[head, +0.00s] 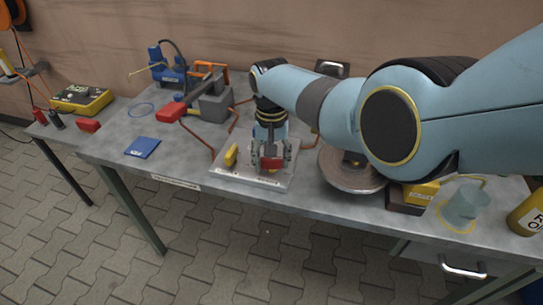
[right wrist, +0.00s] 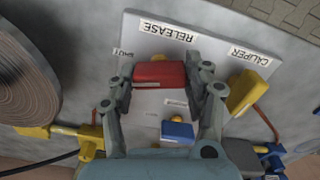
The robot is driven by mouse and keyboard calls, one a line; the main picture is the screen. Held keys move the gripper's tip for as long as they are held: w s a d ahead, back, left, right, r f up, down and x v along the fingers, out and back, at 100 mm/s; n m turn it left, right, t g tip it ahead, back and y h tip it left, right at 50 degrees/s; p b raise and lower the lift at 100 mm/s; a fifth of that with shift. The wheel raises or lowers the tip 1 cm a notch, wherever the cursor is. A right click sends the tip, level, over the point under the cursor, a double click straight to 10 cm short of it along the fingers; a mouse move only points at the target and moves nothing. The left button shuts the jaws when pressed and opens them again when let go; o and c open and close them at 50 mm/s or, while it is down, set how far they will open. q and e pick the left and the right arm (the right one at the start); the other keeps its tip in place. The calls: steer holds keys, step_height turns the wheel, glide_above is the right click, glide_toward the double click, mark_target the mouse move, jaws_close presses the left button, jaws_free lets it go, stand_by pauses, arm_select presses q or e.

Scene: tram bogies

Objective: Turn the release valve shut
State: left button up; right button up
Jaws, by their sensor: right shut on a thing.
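The release valve's red handle (head: 271,164) is on a pale valve plate (head: 226,173) on the bench. It also shows in the right wrist view (right wrist: 158,74), lying crosswise below the word RELEASE, with a small SHUT label to its upper left. My right gripper (head: 269,157) points down at the plate, its fingers closed on the two ends of the red handle. A yellow handle (right wrist: 248,92) by the word CALIPER and a blue handle (right wrist: 177,131) are close to the fingers. The valve body under the red handle is hidden. My left gripper is out of view.
A round metal disc (head: 350,173) lies right of the plate. A grey hand pump (head: 215,103) with a red-ended lever and hoses stands behind left. A blue booklet (head: 142,147) lies left, with clear bench around it.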

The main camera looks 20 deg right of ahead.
steer(key=shift+m, duration=1.6)
steer(key=o, duration=1.2)
step_height(320, 180, up, 12)
